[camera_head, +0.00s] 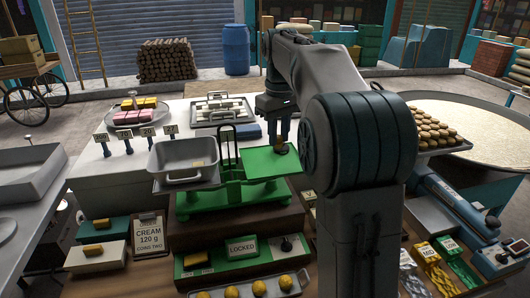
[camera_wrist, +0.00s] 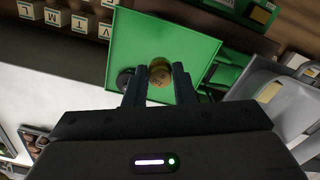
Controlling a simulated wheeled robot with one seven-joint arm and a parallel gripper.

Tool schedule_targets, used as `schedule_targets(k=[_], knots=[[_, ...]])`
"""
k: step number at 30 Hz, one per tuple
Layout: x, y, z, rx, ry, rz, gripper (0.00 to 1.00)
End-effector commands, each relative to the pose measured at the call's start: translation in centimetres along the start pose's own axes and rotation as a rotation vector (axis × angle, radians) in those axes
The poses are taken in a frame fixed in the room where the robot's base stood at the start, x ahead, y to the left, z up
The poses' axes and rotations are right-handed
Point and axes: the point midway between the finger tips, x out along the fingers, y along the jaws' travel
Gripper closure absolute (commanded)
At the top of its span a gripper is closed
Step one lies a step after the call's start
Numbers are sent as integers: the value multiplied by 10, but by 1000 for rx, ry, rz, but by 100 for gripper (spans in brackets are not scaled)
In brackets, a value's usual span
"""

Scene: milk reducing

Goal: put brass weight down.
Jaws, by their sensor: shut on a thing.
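The brass weight (camera_wrist: 160,76) is between the two fingers of my gripper (camera_wrist: 160,88) in the wrist view, over the green scale pan (camera_wrist: 145,35). In the head view the weight (camera_head: 282,147) shows below my gripper (camera_head: 281,135), at or just above the back of the green pan (camera_head: 262,165). My gripper is shut on the weight. I cannot tell whether the weight touches the pan. A small dark round thing (camera_wrist: 124,79) lies beside the left finger. The green balance scale (camera_head: 210,199) carries a grey metal pan (camera_head: 184,159) on its left side.
Tagged stands (camera_head: 127,145) are left of the scale. A tray of white pieces (camera_head: 221,108) stands behind it. A green box marked LOCKED (camera_head: 241,249) and a card reading CREAM 120 g (camera_head: 150,234) are in front. A tray of brown rounds (camera_head: 439,127) is at right.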

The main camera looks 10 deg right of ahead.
Motion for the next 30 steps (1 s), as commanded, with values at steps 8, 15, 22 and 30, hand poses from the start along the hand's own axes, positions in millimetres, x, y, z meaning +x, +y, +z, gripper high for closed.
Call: schedule_targets(k=[8, 15, 22, 30], knots=[[20, -28, -17, 1, 0, 1, 100], [49, -28, -17, 1, -3, 0, 100], [60, -28, -17, 1, 1, 1, 100], [64, -28, -17, 1, 0, 1, 74]])
